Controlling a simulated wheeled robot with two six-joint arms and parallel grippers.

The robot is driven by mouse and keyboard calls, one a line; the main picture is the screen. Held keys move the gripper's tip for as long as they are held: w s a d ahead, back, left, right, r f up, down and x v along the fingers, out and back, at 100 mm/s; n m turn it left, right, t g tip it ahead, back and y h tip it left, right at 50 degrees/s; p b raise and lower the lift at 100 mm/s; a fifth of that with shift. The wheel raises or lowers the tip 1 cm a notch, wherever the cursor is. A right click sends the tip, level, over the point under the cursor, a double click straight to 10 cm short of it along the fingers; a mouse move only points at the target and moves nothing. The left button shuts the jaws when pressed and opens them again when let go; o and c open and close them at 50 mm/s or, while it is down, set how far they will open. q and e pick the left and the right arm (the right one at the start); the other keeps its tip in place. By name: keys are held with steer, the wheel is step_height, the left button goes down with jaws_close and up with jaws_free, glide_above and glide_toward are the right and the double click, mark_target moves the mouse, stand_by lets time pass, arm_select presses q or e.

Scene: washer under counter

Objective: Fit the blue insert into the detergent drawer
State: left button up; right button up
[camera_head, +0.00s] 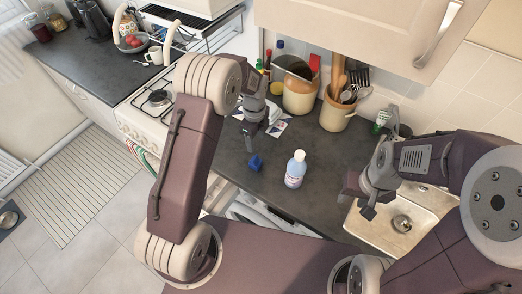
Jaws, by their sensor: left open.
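The small blue insert (255,162) lies on the dark countertop (262,188), left of a detergent bottle. My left gripper (248,132) is open and empty, above and just behind the insert in the picture, apart from it. My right gripper (358,199) is over the counter by the sink's left edge; its fingers look apart with nothing between them. The white washer (262,218) shows only in part under the counter's front edge. My own body hides much of its front, and I cannot make out the detergent drawer.
The white and blue bottle (295,170) stands upright right of the insert. Utensil crocks (337,115) and papers (272,126) are behind. The sink (418,208) is at right, the stove (152,112) at left. Cabinets (370,30) overhang the back.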

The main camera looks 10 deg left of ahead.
arm_select(q)
steer(key=s+r, duration=0.1)
steer(key=p, duration=0.2)
glide_above(255, 157)
steer(key=w, duration=0.1)
step_height(255, 157, down, 4)
steer(key=shift+f, duration=0.15)
steer(key=shift+s+f+p, duration=0.55)
steer(key=shift+f+p, duration=0.3)
steer(key=shift+p, duration=0.1)
step_height(255, 157, down, 3)
steer(key=shift+r+p, duration=0.2)
steer(key=shift+p, duration=0.1)
steer(key=shift+f, duration=0.35)
steer(key=shift+w, duration=0.2)
steer(key=shift+s, duration=0.1)
jaws_close()
arm_select(e)
steer(key=r, duration=0.5)
steer(key=shift+s+a+r, duration=0.2)
steer(key=shift+s+a, duration=0.05)
steer(key=shift+s, duration=0.1)
